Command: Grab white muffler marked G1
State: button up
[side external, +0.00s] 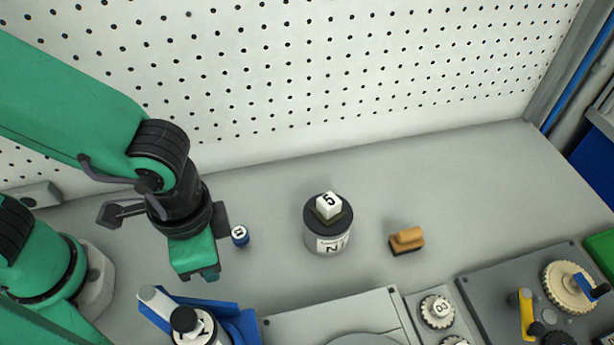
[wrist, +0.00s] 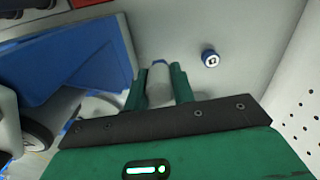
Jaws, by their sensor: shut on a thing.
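My gripper (wrist: 160,78) is shut on a small pale cylinder (wrist: 159,76) with a blue end, which sits between the two green fingers in the wrist view. Its marking does not show, so I cannot tell whether it reads G1. In the side view my gripper (side external: 200,275) points down left of the middle, and the held part is hidden there. A small blue piece with a marked white top (side external: 239,235) stands on the bench just right of my gripper, apart from it. It also shows in the wrist view (wrist: 210,59), right of the fingers.
A blue holder (side external: 236,318) with white parts is close in front of my gripper. A dark-topped canister (side external: 328,242) bearing a white cube (side external: 328,206) and a wooden-handled stamp (side external: 406,240) stand to the right. Panels with dials (side external: 508,300) fill the front right. The back bench is clear.

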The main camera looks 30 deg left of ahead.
jog(key=shift+r, duration=2.75)
